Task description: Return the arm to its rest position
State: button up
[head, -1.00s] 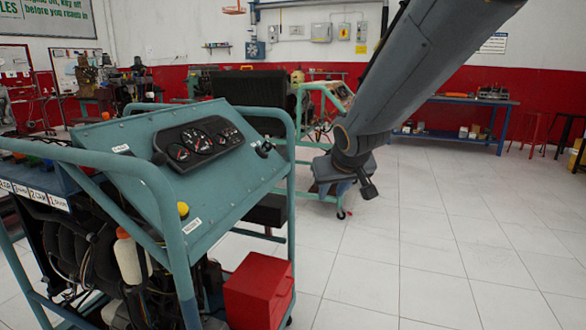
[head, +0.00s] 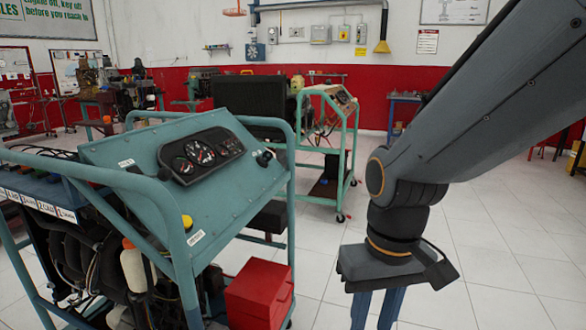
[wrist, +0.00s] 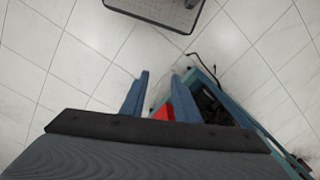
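My arm reaches in from the upper right of the head view, with its wrist low at right of centre. My gripper (head: 377,312) points down there, and its two blue fingers run off the bottom edge. In the wrist view my gripper (wrist: 160,76) shows its fingers apart, with nothing held between them. A red box (wrist: 162,113) shows beyond and below the fingers, not in their grip.
A teal engine trainer (head: 240,195) with a gauge panel stands at left, with the red box (head: 258,292) at its lower right. Another teal trainer frame (head: 345,130) stands farther back, behind my wrist. White tiled floor (head: 490,260) is clear at right.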

jog(key=d+r+m+p, duration=0.2)
jog(key=d+r+p, duration=0.4)
jog(key=p, duration=0.5)
jog(key=shift+s+d+r+p, duration=0.2)
jog(key=shift+d+r+p, duration=0.1)
jog(key=shift+d, duration=0.15)
